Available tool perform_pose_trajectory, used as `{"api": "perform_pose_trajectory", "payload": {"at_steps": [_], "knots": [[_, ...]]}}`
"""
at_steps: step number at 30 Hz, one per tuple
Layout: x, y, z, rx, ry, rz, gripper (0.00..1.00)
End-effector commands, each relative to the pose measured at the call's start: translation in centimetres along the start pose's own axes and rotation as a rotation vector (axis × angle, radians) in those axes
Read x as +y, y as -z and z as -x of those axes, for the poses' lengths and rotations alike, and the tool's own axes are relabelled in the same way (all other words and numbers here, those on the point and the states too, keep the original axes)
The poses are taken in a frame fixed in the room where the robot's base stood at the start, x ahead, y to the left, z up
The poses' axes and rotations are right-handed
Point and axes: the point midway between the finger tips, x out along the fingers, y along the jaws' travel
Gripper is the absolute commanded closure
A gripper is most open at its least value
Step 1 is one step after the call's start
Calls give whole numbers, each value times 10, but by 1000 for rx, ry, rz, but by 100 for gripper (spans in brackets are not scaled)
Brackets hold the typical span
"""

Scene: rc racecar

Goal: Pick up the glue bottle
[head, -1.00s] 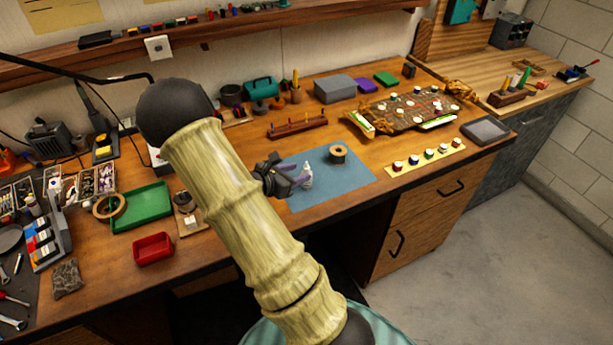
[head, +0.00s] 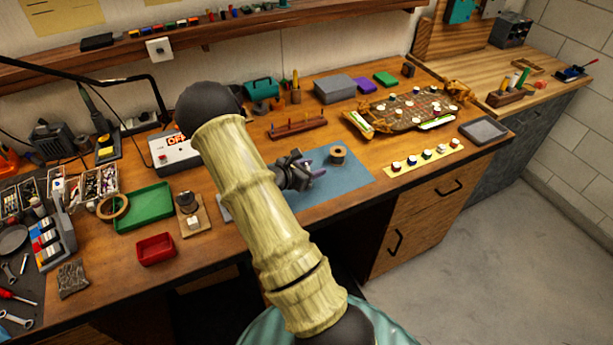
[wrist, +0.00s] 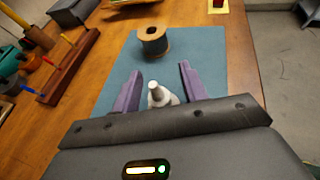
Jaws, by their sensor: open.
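The glue bottle (wrist: 157,94) is white with a grey tip and stands on the blue mat (wrist: 204,60). In the wrist view it lies between the two purple fingers of my gripper (wrist: 156,90), near their base; its lower part is hidden by the gripper body. My gripper is open, and no finger visibly touches the bottle. In the head view my gripper (head: 312,170) is over the mat, and the bottle is hidden behind it or too small to make out.
A spool (wrist: 153,41) stands on the mat just beyond the fingertips. A wooden rack with coloured tools (wrist: 68,65) is to the left. In the head view, a yellow strip with several small pots (head: 426,158) lies right of the mat. The mat's right part is clear.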

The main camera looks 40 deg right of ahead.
Motion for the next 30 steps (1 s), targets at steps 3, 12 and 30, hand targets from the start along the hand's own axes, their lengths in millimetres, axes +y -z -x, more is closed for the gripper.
{"api": "perform_pose_trajectory", "payload": {"at_steps": [3,12,30], "knots": [[1,0,0,0,-2,0,57],[0,0,0,0,-1,0,57],[0,1,0,2,-1,1,100]]}}
